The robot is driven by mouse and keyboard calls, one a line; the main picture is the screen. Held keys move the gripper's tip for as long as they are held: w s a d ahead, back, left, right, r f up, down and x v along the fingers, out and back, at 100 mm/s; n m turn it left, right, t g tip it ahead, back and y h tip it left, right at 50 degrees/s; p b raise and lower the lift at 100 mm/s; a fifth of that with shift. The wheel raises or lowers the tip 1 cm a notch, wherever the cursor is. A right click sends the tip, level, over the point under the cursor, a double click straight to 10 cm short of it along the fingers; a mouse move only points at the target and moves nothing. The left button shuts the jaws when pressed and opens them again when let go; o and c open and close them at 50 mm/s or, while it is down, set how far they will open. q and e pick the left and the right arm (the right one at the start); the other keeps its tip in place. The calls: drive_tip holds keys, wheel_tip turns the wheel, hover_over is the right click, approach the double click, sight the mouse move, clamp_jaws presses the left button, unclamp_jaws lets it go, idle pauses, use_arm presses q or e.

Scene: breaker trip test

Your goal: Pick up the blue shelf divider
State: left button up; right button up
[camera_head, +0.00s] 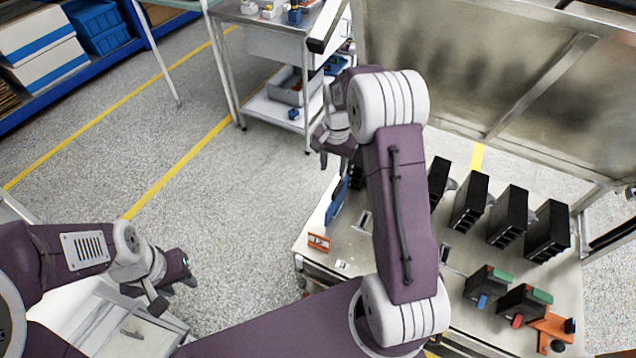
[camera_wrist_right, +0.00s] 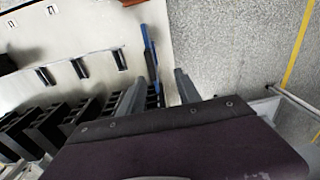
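The blue shelf divider (camera_head: 337,200) stands on edge near the left edge of the metal table (camera_head: 313,248), partly hidden by my right arm. In the right wrist view the divider (camera_wrist_right: 150,52) shows edge-on as a thin blue strip. My right gripper (camera_head: 332,157) is above and beyond the divider in the head view. In the right wrist view its two fingers (camera_wrist_right: 158,90) are apart, with the strip's near end close to the gap between them; contact is not visible. My left gripper (camera_head: 174,291) is away from the table at lower left, with its fingers apart and nothing between them.
Several black breaker units (camera_head: 508,215) stand in a row on the table. Smaller units with green and red parts (camera_head: 522,302) and an orange piece (camera_head: 551,328) are nearer. An orange frame (camera_head: 319,242) lies at the left edge. Floor left of the table is clear.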

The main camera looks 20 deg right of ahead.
sight(338, 188)
drive_tip(key=shift+g, duration=0.3)
drive_tip(key=f, duration=0.1)
drive_tip(key=d+f+b, duration=0.1)
drive_tip(key=f, duration=0.1)
drive_tip(key=s+f, duration=0.1)
drive_tip(key=shift+d+f, duration=0.2)
drive_tip(key=shift+f, duration=0.15)
drive_tip(key=shift+s+d+r+m, duration=0.15)
drive_tip(key=shift+s+m, duration=0.1)
drive_tip(key=shift+m, duration=0.05)
drive_tip(key=f, duration=0.2)
drive_tip(key=f+b, duration=0.1)
drive_tip(key=shift+w+f, duration=0.2)
drive_tip(key=shift+f, duration=0.6)
wheel_tip(338, 188, down, 5)
drive_tip(key=shift+w+r+b, duration=0.15)
drive_tip(key=shift+b, duration=0.6)
use_arm(q)
wheel_tip(338, 188, down, 4)
use_arm(e)
drive_tip(key=shift+r, duration=0.1)
clamp_jaws()
